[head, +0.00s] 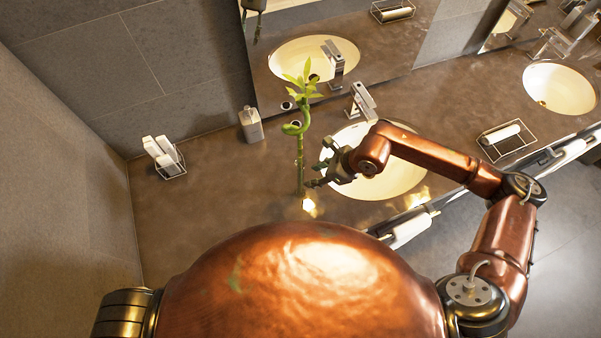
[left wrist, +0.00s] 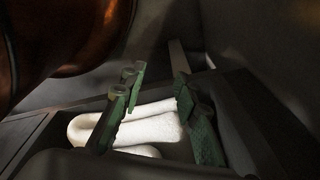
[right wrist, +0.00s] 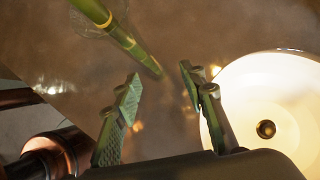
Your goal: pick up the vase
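The vase (head: 300,172) stands upright on the brown counter, left of the middle sink. It looks like clear, hard-to-see glass around a green bamboo stalk with leaves on top. In the right wrist view the bamboo stalk (right wrist: 120,36) slants across the upper left, with a faint glass outline around it. My right gripper (head: 319,175) is just right of the vase at its lower part. Its fingers (right wrist: 160,79) are apart with nothing between them. My left gripper (left wrist: 157,84) shows only in its wrist view, with fingers apart in front of white rolled towels.
The middle sink (head: 385,178) and its faucet (head: 362,102) lie right of the vase. A soap bottle (head: 251,124) stands behind it to the left. A rack of white rolls (head: 165,157) is further left. White towels (left wrist: 150,128) lie in a dark recess.

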